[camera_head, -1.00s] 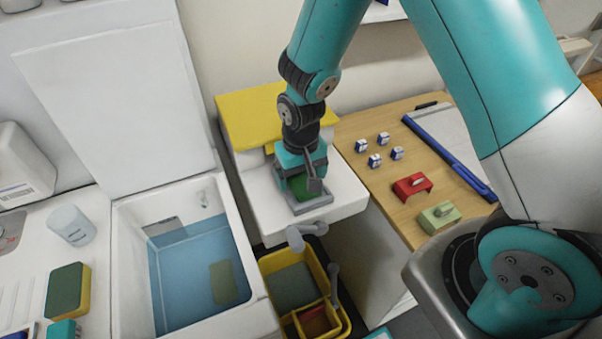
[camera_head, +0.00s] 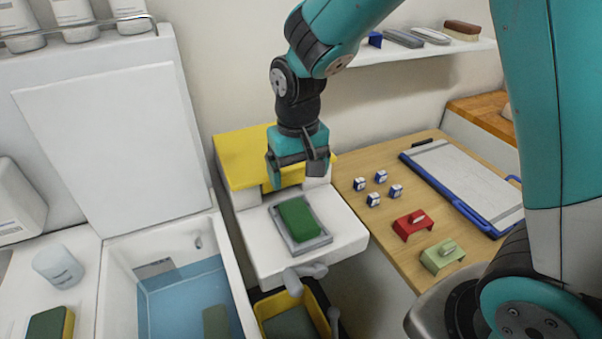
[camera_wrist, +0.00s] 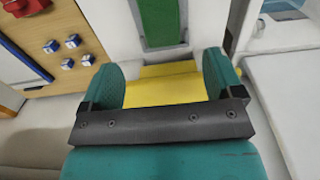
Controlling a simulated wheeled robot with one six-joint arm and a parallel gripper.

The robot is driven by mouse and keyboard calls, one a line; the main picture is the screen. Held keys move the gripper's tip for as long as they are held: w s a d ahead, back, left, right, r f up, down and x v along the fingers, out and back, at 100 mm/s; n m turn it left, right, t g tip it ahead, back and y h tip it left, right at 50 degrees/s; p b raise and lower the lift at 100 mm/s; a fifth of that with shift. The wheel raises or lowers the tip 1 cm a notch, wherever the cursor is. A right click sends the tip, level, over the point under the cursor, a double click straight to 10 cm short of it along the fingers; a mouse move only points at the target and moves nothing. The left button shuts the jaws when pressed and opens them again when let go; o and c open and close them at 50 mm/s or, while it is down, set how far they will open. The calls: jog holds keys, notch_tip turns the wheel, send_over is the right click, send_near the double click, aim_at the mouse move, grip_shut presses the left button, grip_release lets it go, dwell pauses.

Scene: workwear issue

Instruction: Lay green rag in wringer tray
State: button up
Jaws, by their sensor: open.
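The green rag (camera_head: 298,217) lies flat in the grey wringer tray (camera_head: 322,240) on the white wringer stand. The rag also shows at the top of the wrist view (camera_wrist: 161,22), with the tray's grey edge (camera_wrist: 138,24) beside it. My gripper (camera_head: 293,184) is open and empty. It hangs above and behind the tray, near the yellow top piece (camera_head: 240,160), apart from the rag. In the wrist view its two teal fingers are spread, with nothing between them but the yellow surface beyond.
A sink with blue water (camera_head: 185,298) is at left, with a raised white lid (camera_head: 115,130). A yellow bucket (camera_head: 268,305) stands below the wringer.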

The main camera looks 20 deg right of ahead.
jog(key=s+a+r+n+y, duration=0.2)
jog(key=s+r, duration=0.3)
jog(key=s, duration=0.4)
jog(key=s+a+r+n+y, duration=0.2)
jog(key=s+r+n, duration=0.3)
jog(key=s, duration=0.5)
jog(key=shift+a+r, duration=0.3)
jog(key=shift+r, duration=0.15)
